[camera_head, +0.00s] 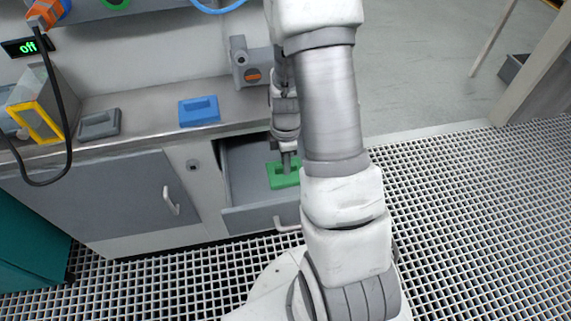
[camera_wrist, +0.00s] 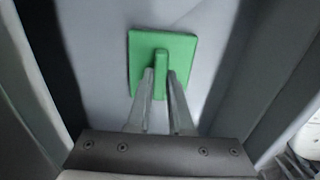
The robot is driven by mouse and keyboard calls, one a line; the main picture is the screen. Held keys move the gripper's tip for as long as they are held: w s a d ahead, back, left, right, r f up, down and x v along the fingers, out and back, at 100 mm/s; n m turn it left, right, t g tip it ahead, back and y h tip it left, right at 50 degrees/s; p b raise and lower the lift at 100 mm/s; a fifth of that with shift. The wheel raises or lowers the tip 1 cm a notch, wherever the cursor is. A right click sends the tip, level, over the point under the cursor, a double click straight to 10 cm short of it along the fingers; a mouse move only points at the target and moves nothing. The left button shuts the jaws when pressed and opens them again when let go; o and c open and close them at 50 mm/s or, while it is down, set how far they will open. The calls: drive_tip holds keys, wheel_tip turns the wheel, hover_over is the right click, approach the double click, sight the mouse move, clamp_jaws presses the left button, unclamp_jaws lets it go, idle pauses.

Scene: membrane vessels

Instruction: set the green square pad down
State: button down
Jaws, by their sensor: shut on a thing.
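The green square pad (camera_head: 283,177) has a raised grip bar on top. In the head view it is inside the open drawer (camera_head: 236,170) below the bench top. In the wrist view the pad (camera_wrist: 183,53) lies flat-looking over the pale drawer floor (camera_wrist: 100,50). My gripper (camera_wrist: 160,82) is shut on the pad's grip bar, one finger on each side. It also shows in the head view (camera_head: 286,170), pointing down into the drawer. I cannot tell whether the pad touches the drawer floor. My arm hides the drawer's right part.
A blue pad (camera_head: 199,111) and a grey pad (camera_head: 99,124) lie on the bench top (camera_head: 150,118). A grey fixture (camera_head: 250,66) stands at the back. A closed cabinet door (camera_head: 110,200) is left of the drawer. The drawer walls stand close around my gripper.

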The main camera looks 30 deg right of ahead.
drive_tip(key=shift+f, duration=0.2)
drive_tip(key=c, duration=0.8)
unclamp_jaws()
drive_tip(key=shift+r, duration=0.1)
